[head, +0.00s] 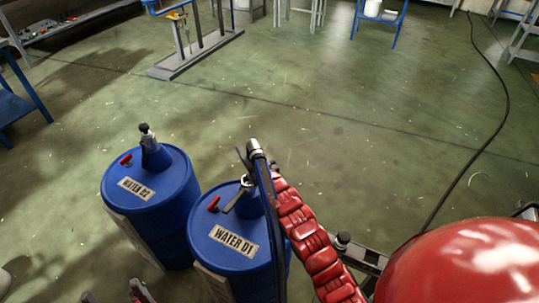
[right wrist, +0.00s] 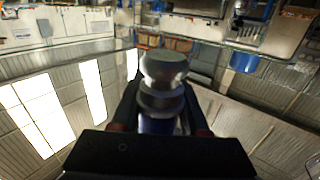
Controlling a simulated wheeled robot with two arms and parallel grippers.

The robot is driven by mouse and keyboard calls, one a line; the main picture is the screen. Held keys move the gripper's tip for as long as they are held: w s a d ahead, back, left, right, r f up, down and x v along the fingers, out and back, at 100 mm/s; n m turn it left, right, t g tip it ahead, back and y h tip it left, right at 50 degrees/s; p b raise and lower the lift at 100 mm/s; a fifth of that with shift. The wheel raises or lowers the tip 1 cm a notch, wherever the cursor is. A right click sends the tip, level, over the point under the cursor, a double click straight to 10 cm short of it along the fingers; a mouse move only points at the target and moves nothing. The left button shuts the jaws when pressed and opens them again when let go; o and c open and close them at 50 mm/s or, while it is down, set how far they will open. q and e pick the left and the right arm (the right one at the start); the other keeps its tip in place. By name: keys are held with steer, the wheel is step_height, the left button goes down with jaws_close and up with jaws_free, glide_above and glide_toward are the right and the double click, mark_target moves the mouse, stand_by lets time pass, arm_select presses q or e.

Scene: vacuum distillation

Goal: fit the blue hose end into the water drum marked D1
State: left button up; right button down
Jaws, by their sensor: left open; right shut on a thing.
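The water drum marked D1 (head: 205,248) is a blue barrel, upright on the floor, with its label facing me. A cone-shaped neck (head: 249,204) rises from its top, partly hidden by the hose. The hose (head: 266,185) has a silver end (head: 254,146), which appears above and behind the neck in the head view; I cannot tell its height or whether they touch. In the right wrist view, my right gripper (right wrist: 160,128) is shut on the hose end, whose ridged silver fitting (right wrist: 162,82) sticks out. My left gripper (head: 115,294) is open at the bottom edge, partly cut off.
A second blue drum, marked D2 (head: 180,185), stands close to D1's left with a fitting (head: 147,135) on top. A black cable (head: 478,150) lies on the floor at right. The floor beyond the drums is clear up to a metal stand (head: 190,60).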

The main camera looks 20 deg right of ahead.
steer(key=shift+w+a+r+y, duration=0.15)
steer(key=shift+w+a, duration=0.2)
steer(key=shift+a, duration=0.15)
steer(key=shift+w+a+r+y, duration=0.1)
steer(key=shift+w+a+y, duration=0.05)
steer(key=shift+w+a, duration=0.25)
steer(key=shift+f+b, duration=1.6)
steer(key=shift+f, duration=1.25)
steer(key=shift+s+f+b, duration=0.1)
steer(key=shift+f+b, duration=0.2)
steer(key=shift+b, duration=0.05)
steer(key=shift+f+b, duration=1.1)
steer(key=shift+f, duration=0.9)
steer(key=shift+c, duration=1.7)
jaws_free()
